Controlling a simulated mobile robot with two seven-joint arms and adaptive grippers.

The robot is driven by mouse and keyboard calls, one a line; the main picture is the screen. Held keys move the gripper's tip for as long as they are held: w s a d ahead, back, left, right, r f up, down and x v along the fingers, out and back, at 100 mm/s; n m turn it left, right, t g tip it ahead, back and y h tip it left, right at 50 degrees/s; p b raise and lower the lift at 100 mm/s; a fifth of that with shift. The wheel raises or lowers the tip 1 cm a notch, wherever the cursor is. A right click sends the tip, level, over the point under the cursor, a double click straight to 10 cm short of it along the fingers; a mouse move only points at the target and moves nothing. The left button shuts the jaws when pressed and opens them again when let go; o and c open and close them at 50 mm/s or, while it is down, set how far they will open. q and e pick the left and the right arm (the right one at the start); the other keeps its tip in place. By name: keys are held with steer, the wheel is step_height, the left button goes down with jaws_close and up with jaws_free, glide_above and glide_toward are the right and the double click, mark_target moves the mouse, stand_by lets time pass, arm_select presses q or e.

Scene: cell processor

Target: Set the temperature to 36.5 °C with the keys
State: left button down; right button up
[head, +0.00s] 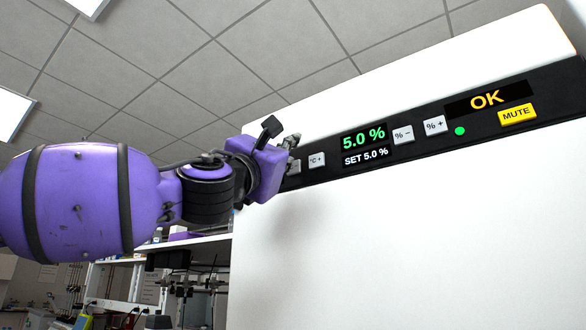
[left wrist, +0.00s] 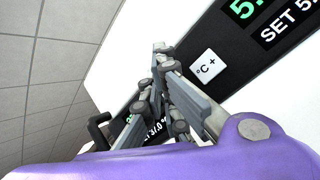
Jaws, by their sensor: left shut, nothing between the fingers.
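My left gripper (head: 292,141) is shut and empty, at the left part of the black control strip. In the left wrist view its fingers (left wrist: 160,52) cover part of the strip. The white "°C +" key (head: 316,160) is just right of the fingers and shows whole in the left wrist view (left wrist: 208,69). Another white key (head: 295,167), left of it, is mostly hidden by the gripper. The temperature display (left wrist: 136,127) shows in part behind the fingers; its set line seems to read 37.0. I cannot tell whether the fingertips touch a key. My right gripper is out of view.
To the right on the strip are the "5.0 %" display (head: 364,143) with SET 5.0 %, the "% −" key (head: 403,135), the "% +" key (head: 435,125), a green light, an OK display (head: 487,99) and the yellow MUTE key (head: 517,114). Shelving (head: 185,249) stands behind, lower left.

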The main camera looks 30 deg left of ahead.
arm_select(q)
steer(key=shift+w, duration=0.45)
stand_by(0.6)
steer(key=shift+s, duration=0.1)
steer(key=shift+s+p, duration=0.35)
steer(key=shift+s, duration=0.4)
steer(key=shift+w, duration=0.1)
